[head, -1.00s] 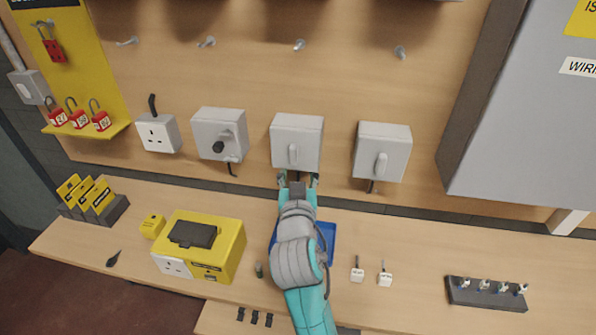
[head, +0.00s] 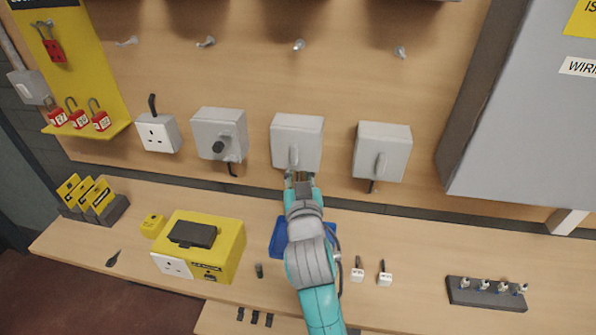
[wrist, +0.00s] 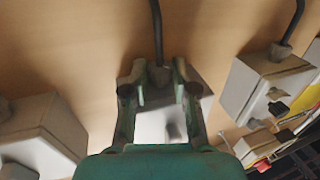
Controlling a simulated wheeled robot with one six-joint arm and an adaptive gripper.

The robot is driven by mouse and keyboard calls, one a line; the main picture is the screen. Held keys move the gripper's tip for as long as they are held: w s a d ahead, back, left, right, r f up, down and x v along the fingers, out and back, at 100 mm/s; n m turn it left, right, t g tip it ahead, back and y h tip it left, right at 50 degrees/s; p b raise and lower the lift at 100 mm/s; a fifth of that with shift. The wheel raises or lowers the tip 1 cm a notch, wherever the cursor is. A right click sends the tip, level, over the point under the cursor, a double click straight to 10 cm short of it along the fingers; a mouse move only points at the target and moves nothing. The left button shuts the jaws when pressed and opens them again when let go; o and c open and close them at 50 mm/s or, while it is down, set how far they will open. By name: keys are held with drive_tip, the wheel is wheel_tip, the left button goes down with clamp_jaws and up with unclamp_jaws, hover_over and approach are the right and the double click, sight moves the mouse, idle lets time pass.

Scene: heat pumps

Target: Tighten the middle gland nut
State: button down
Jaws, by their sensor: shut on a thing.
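The middle grey switch box (head: 298,138) hangs on the wooden board, with a grey lever on its front. My gripper (head: 300,178) is at its underside and hides the gland there in the head view. In the wrist view the middle gland nut (wrist: 160,77) is a grey collar where a black cable enters the box. The two fingers of my gripper (wrist: 159,84) stand on either side of the nut and are shut on it. The nut's thread is too small to make out.
Grey boxes with cables below stand on either side: one with a dark knob (head: 218,135) at left, one with a lever (head: 382,152) at right. Below, the bench holds a blue tray (head: 279,238), a yellow unit (head: 230,250) and small parts.

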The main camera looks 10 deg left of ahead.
drive_tip(key=shift+w+d+n+g+y, duration=0.1)
drive_tip(key=shift+d+n+g+y, duration=0.1)
drive_tip(key=shift+n+g+y, duration=0.95)
drive_tip(key=shift+w+d+n+g+y, duration=0.15)
drive_tip(key=shift+n+g+y, duration=0.15)
drive_tip(key=shift+n+y, duration=0.95)
drive_tip(key=shift+w+d+n+g+y, duration=0.15)
drive_tip(key=shift+n+g+y, duration=0.55)
drive_tip(key=shift+y, duration=1)
drive_tip(key=shift+s+g+y, duration=0.1)
drive_tip(key=shift+g+y, duration=0.2)
drive_tip(key=shift+g, duration=0.15)
drive_tip(key=c, duration=0.9)
unclamp_jaws()
drive_tip(key=shift+t, duration=0.3)
drive_tip(key=shift+s+a+m+t+h, duration=0.1)
drive_tip(key=shift+a+m+t+h, duration=0.1)
drive_tip(key=shift+m+t+h, duration=1.05)
drive_tip(key=shift+s+a+m+t+h, duration=0.1)
drive_tip(key=shift+a+m+t+h, duration=0.2)
drive_tip(key=shift+m+h, duration=1.05)
drive_tip(key=shift+s+a+m+t+h, duration=0.1)
drive_tip(key=shift+m+t+h, duration=0.65)
drive_tip(key=shift+h, duration=1.25)
